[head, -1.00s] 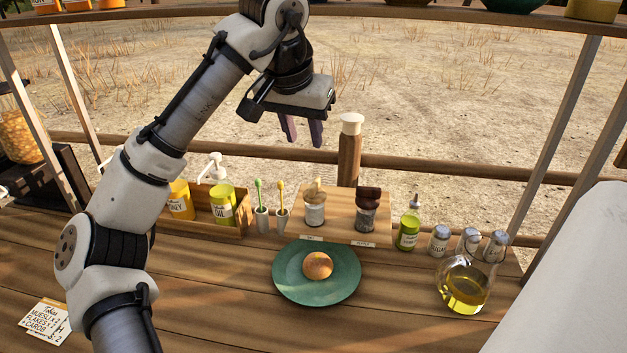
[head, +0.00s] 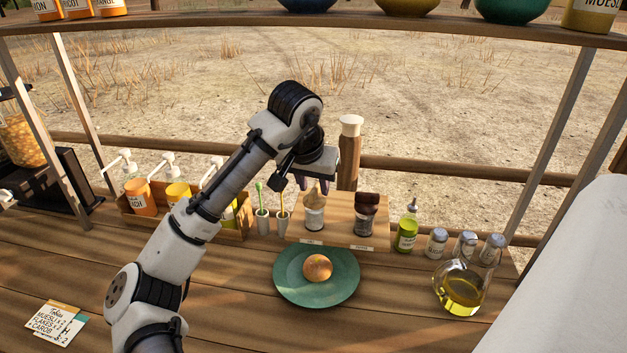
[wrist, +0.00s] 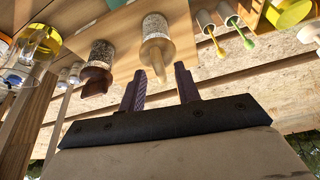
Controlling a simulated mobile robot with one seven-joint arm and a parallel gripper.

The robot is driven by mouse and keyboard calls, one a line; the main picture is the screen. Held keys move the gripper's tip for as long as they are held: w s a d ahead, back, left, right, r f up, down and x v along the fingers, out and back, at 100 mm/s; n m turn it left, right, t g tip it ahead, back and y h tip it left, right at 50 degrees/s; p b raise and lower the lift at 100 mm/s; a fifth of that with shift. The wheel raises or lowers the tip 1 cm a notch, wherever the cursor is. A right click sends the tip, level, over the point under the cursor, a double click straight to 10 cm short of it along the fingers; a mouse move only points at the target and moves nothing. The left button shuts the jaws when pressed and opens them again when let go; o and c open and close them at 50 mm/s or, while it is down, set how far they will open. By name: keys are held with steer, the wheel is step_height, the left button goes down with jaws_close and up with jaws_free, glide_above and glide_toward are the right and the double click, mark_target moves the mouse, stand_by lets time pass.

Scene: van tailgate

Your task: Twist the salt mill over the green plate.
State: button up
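Two mills stand upright on the wooden board behind the plate. One has a pale wooden top (head: 314,212), the other a dark brown top (head: 366,214). Their labels are too small to read, so I cannot tell for sure which holds salt. My gripper (head: 312,184) is open and empty, just above the pale-topped mill. In the wrist view the pale-topped mill (wrist: 156,42) lies ahead of the gap between the fingers (wrist: 160,88), and the dark-topped mill (wrist: 97,72) is to its left. The green plate (head: 290,287) sits in front of the board with a round orange-brown item (head: 317,267) on it.
Two cups with green and yellow utensils (head: 280,217) stand close left of the mills. Left of them is a wooden crate (head: 185,225) of pump bottles. A green bottle (head: 406,233), several shakers (head: 436,243) and an oil jug (head: 459,292) are on the right. The front counter is mostly clear.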

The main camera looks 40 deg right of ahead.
steer(key=shift+w+d+f, duration=0.1)
steer(key=shift+f, duration=0.2)
jaws_close()
steer(key=shift+m, duration=0.3)
steer(key=m+g, duration=0.1)
steer(key=m, duration=0.3)
steer(key=shift+w+g+h, duration=0.1)
steer(key=shift+g+h, duration=0.2)
steer(key=shift+g, duration=0.1)
steer(key=m+g, duration=0.1)
steer(key=m, duration=0.3)
steer(key=shift+w+g, duration=0.15)
steer(key=shift+g, duration=0.25)
steer(key=m, duration=0.2)
steer(key=m+g+y, duration=0.1)
steer(key=m, duration=0.2)
steer(key=shift+w+r+g, duration=0.1)
steer(key=shift+w+g, duration=0.05)
steer(key=shift+g, duration=0.15)
steer(key=shift+d+m+g+y, duration=0.15)
steer(key=shift+m+g+y, duration=0.35)
steer(key=shift+m, duration=1.4)
